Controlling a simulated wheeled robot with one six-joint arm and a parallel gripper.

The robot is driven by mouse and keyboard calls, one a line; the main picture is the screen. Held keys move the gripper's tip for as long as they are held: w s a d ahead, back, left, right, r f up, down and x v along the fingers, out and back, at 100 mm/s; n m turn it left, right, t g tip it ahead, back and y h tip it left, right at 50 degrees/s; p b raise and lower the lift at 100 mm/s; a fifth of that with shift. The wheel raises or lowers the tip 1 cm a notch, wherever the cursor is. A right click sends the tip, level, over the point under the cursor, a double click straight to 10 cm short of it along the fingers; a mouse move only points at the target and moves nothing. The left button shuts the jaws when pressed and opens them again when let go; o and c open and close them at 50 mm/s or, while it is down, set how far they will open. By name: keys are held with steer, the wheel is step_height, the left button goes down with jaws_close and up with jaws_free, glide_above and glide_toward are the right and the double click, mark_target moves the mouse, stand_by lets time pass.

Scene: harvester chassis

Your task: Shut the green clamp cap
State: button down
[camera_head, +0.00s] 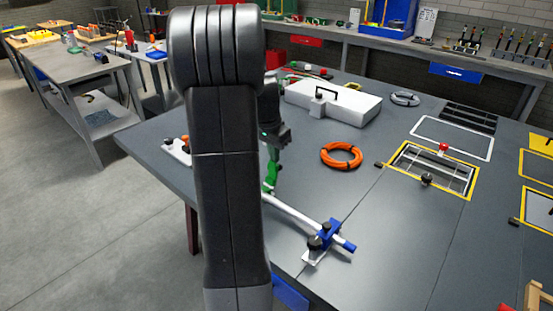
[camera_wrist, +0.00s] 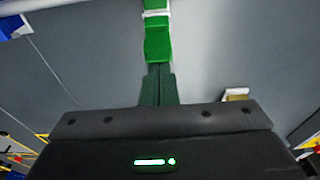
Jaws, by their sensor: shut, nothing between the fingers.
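The green clamp (camera_head: 270,177) stands at the near left part of the table, partly hidden behind my arm. It carries one end of a white pipe (camera_head: 295,212). In the wrist view the green clamp (camera_wrist: 158,42) is straight ahead of my fingers, with a white band across its upper part. My gripper (camera_wrist: 158,70) is shut and empty, its tips at the near end of the green part. Whether they touch it I cannot tell. My gripper also shows in the head view (camera_head: 272,148), just above the clamp. The cap's angle is unclear.
A blue clamp (camera_head: 326,234) holds the pipe's other end. An orange hose coil (camera_head: 341,155), a white case (camera_head: 333,100) and a yellow-framed opening (camera_head: 433,170) lie farther right and back. The tabletop between coil and blue clamp is clear.

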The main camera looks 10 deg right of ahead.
steer(key=a+h+b, duration=0.1)
steer(key=b, duration=0.1)
steer(key=s+a+t+b, duration=0.1)
steer(key=b, duration=0.2)
steer(key=shift+s+f+t+h+b, duration=0.25)
steer(key=shift+t+h+b, duration=0.05)
steer(key=shift+h, duration=0.1)
steer(key=s+a+t+h+b, duration=0.1)
steer(key=a+h+b, duration=0.1)
steer(key=b, duration=0.6)
steer(key=s+a+f+t+h+b, duration=0.1)
steer(key=s+t+h+b, duration=0.1)
steer(key=b, duration=0.6)
steer(key=shift+a, duration=0.35)
steer(key=s+a+f+t+h+b, duration=0.1)
steer(key=b, duration=0.4)
steer(key=shift+a+h, duration=0.2)
steer(key=shift+h, duration=0.2)
steer(key=b, duration=0.1)
steer(key=a+b, duration=0.1)
steer(key=b, duration=0.1)
steer(key=shift+s+f, duration=0.25)
steer(key=shift+s, duration=0.15)
steer(key=shift+s+a+f+b, duration=0.65)
steer(key=shift+f+b, duration=0.1)
steer(key=shift+b, duration=1)
